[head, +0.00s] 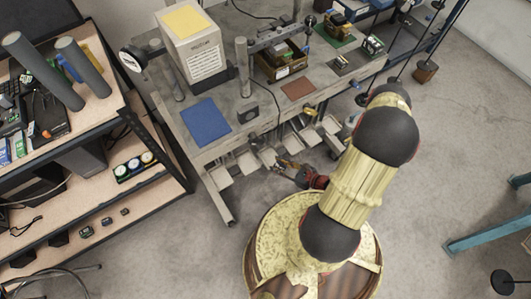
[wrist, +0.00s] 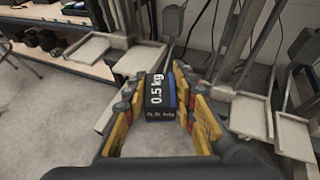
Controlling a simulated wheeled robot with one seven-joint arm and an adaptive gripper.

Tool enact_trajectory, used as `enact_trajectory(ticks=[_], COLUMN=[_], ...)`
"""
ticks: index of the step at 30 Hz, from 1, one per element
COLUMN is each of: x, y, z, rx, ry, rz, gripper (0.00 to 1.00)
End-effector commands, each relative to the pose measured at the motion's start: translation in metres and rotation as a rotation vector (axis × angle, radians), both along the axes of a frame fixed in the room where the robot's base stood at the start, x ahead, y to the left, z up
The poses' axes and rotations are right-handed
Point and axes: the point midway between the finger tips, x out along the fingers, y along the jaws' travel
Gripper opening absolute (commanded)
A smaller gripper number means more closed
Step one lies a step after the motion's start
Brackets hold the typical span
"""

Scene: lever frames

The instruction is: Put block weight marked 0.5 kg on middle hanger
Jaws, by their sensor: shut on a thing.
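The block weight (wrist: 158,98) is a small dark block with "0.5 kg" in white on its top and a blue strip along its right side. My gripper (wrist: 160,108) is shut on it, with yellow-padded fingers on both sides. In the head view my gripper (head: 284,166) is in front of the bench, close to the hangers, and the block is too small to make out there. Several hangers with pale flat trays (head: 247,163) hang in a row along the bench's front. In the wrist view, trays stand left (wrist: 138,60) and right (wrist: 250,113) of the block. I cannot tell which is the middle hanger.
The workbench (head: 225,135) carries a white box (head: 195,50), a blue mat (head: 207,121) and a lever beam (head: 283,38). A shelf unit (head: 80,165) with small dark weights stands at the left. Hanger rods rise close around my gripper. The floor in front is clear.

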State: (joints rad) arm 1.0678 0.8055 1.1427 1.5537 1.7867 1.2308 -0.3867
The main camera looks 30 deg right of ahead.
Motion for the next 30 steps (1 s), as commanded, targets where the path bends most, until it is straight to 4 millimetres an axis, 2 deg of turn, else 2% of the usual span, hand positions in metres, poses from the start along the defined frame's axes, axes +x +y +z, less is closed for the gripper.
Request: enact_trajectory(ticks=[9,11,15,19,26,30], x=[0.066,0.078,0.096,0.108,0.116,0.122], y=[-0.014,-0.016,-0.021,-0.025,-0.027,-0.028], z=[-0.033,-0.040,-0.065,-0.079,-0.087,-0.103], rx=[-0.002,-0.002,0.001,-0.001,0.001,0.002], ry=[-0.003,-0.003,-0.002,-0.002,-0.002,0.000], rz=[0.006,0.007,0.004,0.002,0.002,0.001], gripper=[0.00,0.00,0.00,0.00,0.00,0.00])
